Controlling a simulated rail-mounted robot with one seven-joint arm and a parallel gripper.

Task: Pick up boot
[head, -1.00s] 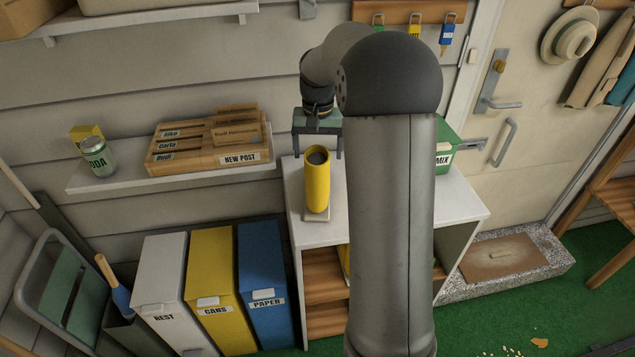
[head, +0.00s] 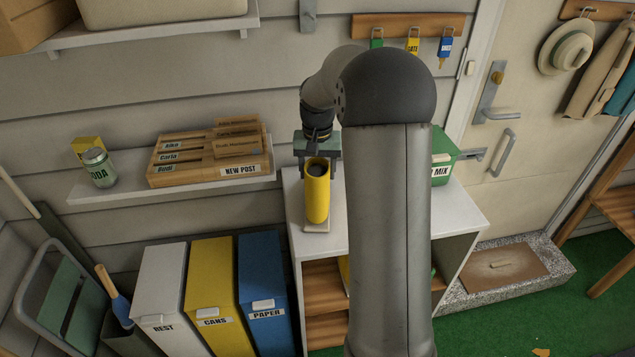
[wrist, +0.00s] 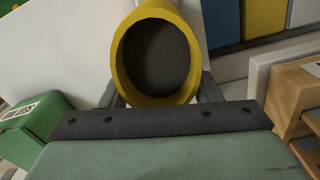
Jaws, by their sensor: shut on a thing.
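The yellow boot (head: 317,204) stands upright on the white top of a low cabinet (head: 420,222), with a pale flat piece at its foot. Its round dark opening faces up. My gripper (head: 317,158) is at the boot's upper end, shut on it, with a finger on either side of the shaft. In the wrist view the boot's yellow rim (wrist: 118,48) and dark inside fill the space between my fingers (wrist: 158,92). The lower part of the boot is hidden there.
A green box (head: 443,168) stands on the cabinet, partly behind my arm. A wall shelf (head: 110,192) at left holds a soda can (head: 98,168) and a wooden letter tray (head: 165,178). White, yellow and blue bins (head: 262,285) stand left of the cabinet.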

